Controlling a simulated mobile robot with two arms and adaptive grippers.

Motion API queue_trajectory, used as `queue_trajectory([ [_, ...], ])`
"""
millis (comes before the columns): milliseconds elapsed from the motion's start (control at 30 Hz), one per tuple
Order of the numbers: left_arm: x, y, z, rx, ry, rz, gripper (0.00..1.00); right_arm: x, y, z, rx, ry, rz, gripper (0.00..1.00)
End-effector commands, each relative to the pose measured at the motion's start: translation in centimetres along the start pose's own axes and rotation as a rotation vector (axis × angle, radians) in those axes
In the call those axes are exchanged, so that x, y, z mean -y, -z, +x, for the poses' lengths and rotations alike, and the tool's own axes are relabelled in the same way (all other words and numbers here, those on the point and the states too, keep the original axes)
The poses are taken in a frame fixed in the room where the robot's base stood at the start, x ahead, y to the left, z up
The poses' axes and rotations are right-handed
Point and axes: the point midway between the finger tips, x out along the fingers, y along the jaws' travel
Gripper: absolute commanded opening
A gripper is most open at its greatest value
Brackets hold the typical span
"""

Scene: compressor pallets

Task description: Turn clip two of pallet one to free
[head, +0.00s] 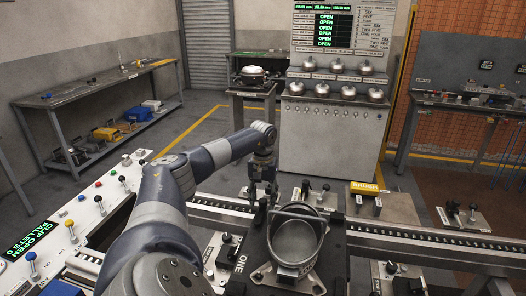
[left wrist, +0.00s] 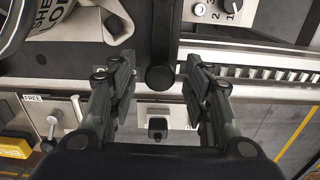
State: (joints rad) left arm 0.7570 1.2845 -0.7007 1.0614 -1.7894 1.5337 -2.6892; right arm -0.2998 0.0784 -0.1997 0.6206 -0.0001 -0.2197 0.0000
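The black pallet (head: 335,262) marked ONE lies at the lower middle of the head view. It carries a round metal compressor shell (head: 294,248) with a raised ring. My left gripper (head: 262,197) hangs at the pallet's far left corner, pointing down. In the left wrist view the left gripper (left wrist: 158,72) is open, with a finger on each side of a round black knob (left wrist: 160,77) on a dark bar. I cannot tell whether this knob is clip two's, or whether the fingers touch it. My right gripper is out of view.
A rail (head: 420,252) runs behind the pallet, with fixtures and black-knobbed levers beside it. A control panel (head: 85,215) with buttons and joysticks stands at left. A FREE label (left wrist: 33,97) shows in the wrist view. A grey cabinet (head: 330,130) with several metal parts stands behind.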

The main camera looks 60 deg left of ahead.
Motion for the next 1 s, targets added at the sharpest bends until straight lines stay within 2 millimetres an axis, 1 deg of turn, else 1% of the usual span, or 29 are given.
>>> queue_trajectory([
  [233,0.0,0.0,0.0,0.002,0.0,0.0,0.45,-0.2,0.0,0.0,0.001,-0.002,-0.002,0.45],
  [367,0.0,0.0,-1.0,0.0,0.0,-0.001,0.45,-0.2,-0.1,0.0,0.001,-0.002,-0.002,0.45],
  [467,0.0,0.0,-2.7,-0.002,-0.002,-0.001,0.45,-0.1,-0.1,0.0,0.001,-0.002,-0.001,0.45],
  [700,-0.1,0.1,-8.0,-0.003,-0.003,0.0,0.45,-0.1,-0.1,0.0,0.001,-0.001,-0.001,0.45],
  [800,-0.1,0.1,-9.7,-0.002,-0.004,0.0,0.45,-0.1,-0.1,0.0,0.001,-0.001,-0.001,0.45],
  [900,-0.1,0.1,-10.9,-0.001,-0.002,0.0,0.45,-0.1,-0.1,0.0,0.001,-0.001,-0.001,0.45],
  [1000,-0.1,0.0,-11.6,0.0,-0.001,0.0,0.45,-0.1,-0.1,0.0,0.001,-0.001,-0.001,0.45],
])
